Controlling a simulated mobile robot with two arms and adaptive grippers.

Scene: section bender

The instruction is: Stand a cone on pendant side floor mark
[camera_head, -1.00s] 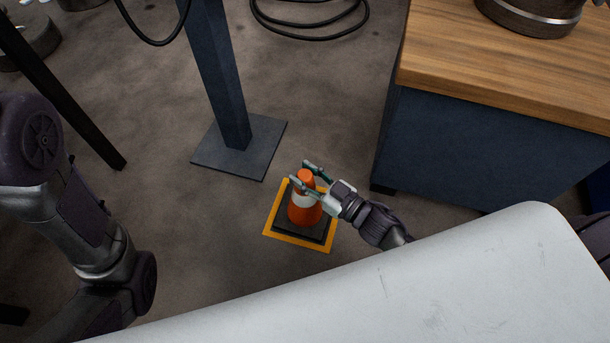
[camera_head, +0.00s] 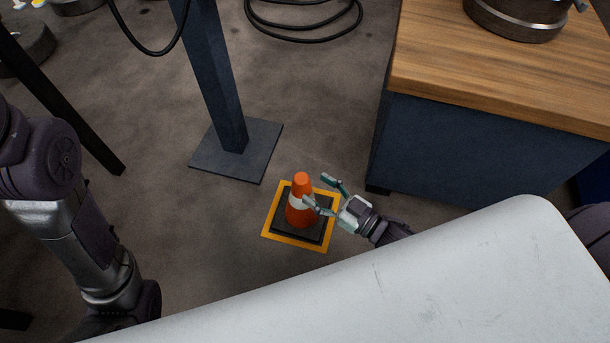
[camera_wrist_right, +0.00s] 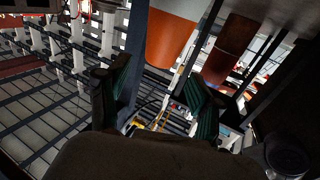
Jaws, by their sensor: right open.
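An orange cone (camera_head: 302,186) with a white band and a black square base (camera_head: 287,225) stands upright on the floor mark, a yellow-orange square outline (camera_head: 281,237). The base lies inside the outline in the head view. My right gripper (camera_head: 318,189) is open, to the right of the cone's upper part, with one finger overlapping the cone in the picture. In the right wrist view, the open fingers (camera_wrist_right: 157,95) show with the orange of the cone (camera_wrist_right: 170,38) beyond them. My left gripper is not in view; only my left arm shows at the left.
A blue post on a square floor plate (camera_head: 238,165) stands behind the cone. A wooden-topped blue bench (camera_head: 480,75) is at the right. A black cable coil (camera_head: 300,30) lies at the back. Bare floor surrounds the mark on the left.

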